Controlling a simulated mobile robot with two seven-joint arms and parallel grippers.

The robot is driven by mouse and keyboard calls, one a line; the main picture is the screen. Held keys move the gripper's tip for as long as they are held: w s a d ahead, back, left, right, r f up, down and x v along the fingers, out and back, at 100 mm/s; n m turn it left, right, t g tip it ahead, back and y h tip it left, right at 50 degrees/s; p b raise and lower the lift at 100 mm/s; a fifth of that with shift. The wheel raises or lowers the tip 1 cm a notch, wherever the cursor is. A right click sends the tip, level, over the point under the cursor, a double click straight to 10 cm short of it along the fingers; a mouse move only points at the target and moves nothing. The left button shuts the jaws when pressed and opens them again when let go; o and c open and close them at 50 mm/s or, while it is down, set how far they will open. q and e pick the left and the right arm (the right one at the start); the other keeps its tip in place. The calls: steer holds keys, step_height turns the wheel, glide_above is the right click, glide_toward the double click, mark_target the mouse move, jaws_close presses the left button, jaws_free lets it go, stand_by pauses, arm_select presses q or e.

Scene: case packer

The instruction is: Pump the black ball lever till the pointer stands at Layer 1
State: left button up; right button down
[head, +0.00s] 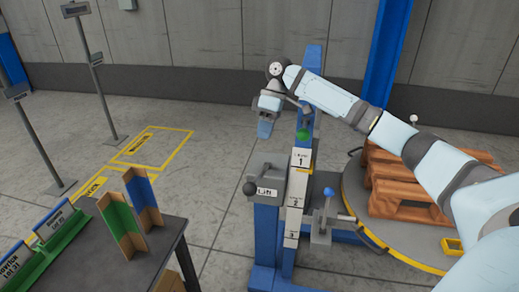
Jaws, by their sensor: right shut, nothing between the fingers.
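The black ball lever (249,188) sticks out at the left of the grey box labelled "Lift" (267,192) on the blue post. A white scale (299,180) on the post reads Layer 1 at the top, with 2 and 3 below. A green round piece (304,134) sits just above the Layer 1 label, and a small green mark shows lower, near 2; I cannot tell which is the pointer. My right gripper (265,130) is shut and empty, pointing down above the lever and apart from it. My left gripper is not in view.
A blue ball lever (328,192) stands right of the scale. A round turntable (408,248) with a wooden pallet (405,190) is at the right, partly behind my right arm. A dark table (160,240) with green and blue angle pieces stands at the left. Floor between is clear.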

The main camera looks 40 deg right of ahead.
steer(key=p+x, duration=0.1)
steer(key=x, duration=1.1)
steer(key=shift+s+a+f, duration=0.1)
steer(key=shift+a+f, duration=0.05)
steer(key=shift+f, duration=0.25)
